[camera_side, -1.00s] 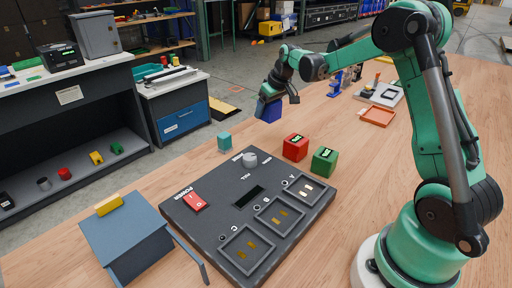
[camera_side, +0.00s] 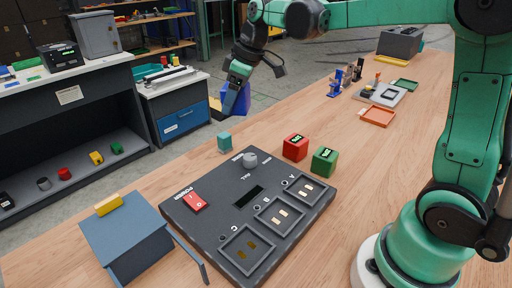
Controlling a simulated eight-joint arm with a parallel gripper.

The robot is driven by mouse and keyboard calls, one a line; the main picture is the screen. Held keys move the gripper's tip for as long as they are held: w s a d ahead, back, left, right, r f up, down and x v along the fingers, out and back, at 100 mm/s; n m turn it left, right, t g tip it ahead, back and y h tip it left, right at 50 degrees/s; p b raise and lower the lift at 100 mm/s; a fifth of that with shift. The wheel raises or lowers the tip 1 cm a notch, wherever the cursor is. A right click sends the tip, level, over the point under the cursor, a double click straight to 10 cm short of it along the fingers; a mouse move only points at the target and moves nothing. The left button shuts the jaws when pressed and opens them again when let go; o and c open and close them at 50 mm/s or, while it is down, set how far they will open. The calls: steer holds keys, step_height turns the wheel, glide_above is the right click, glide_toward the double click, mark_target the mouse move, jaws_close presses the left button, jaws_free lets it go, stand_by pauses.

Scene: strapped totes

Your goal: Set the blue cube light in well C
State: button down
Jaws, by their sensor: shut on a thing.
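My gripper (camera_side: 228,106) is shut on the blue cube (camera_side: 236,98) and holds it in the air beyond the far left of the panel. The arm and finger partly hide the cube. The dark panel (camera_side: 188,232) lies on the wooden table. Well C (camera_side: 246,251) is the square recess nearest the camera and holds no cube, with two contacts on its floor.
A red cube (camera_side: 295,147) and a green cube (camera_side: 324,161) stand behind the panel. A red switch (camera_side: 194,201) and grey knob (camera_side: 249,159) rise from the panel. A blue-grey box (camera_side: 128,240) stands at left.

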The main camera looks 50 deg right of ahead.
steer(key=s+a+f+n+g+y, duration=0.2)
steer(key=s+a+f+n, duration=0.2)
steer(key=s+a+n, duration=0.45)
steer(key=n+g, duration=0.1)
steer(key=n, duration=0.2)
glide_above(238, 258)
steer(key=d, duration=0.1)
steer(key=f, duration=0.3)
steer(key=shift+d, duration=0.2)
steer(key=shift+s+f, duration=0.1)
steer(key=shift+f, duration=1.6)
steer(key=shift+f, duration=0.7)
steer(key=shift+f, duration=0.8)
